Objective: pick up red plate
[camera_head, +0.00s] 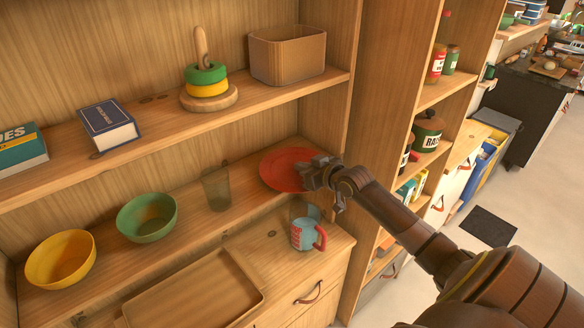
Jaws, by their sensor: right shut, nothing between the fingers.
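The red plate (283,168) lies flat on the lower wooden shelf, toward its right end. My right gripper (312,176) is at the plate's right edge and covers part of that rim. It looks shut, with nothing held between its fingers. Whether the fingers touch the plate, I cannot tell. My left gripper is not in view.
A glass (216,188), a green bowl (147,217) and a yellow bowl (61,259) stand left of the plate. A blue mug (304,234) with a red handle stands below the gripper. A wooden tray (190,290) lies left of it.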

